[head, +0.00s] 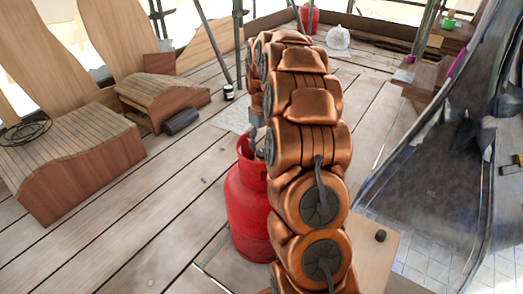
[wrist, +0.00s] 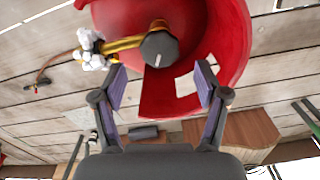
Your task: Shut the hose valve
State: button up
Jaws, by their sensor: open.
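The red gas cylinder (head: 247,212) stands on the plank floor, partly hidden behind my copper-coloured arm in the head view. The wrist view looks down on its red collar (wrist: 236,40). Inside the collar is a valve with a dark faceted knob (wrist: 159,49) bearing a short white mark. A yellow brass body (wrist: 122,44) runs left from it to a pale fitting (wrist: 91,50). A thin brownish hose (wrist: 57,62) leads away from that. My gripper (wrist: 159,68) is open and empty, its fingers apart either side below the knob. The head view hides it.
Wooden curved benches (head: 75,165) stand at the left, with a dark roll (head: 182,121) and a small can (head: 228,92) nearby. Another red cylinder (head: 308,18) and a white bag (head: 338,37) are at the back. Plank floor left of the cylinder is clear.

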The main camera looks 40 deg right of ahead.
aim_at(262, 152)
jog(key=shift+f+b, duration=0.3)
jog(key=shift+f, duration=1.55)
jog(key=shift+c, duration=0.3)
jog(key=c, duration=1.1)
jog(key=shift+r, duration=0.1)
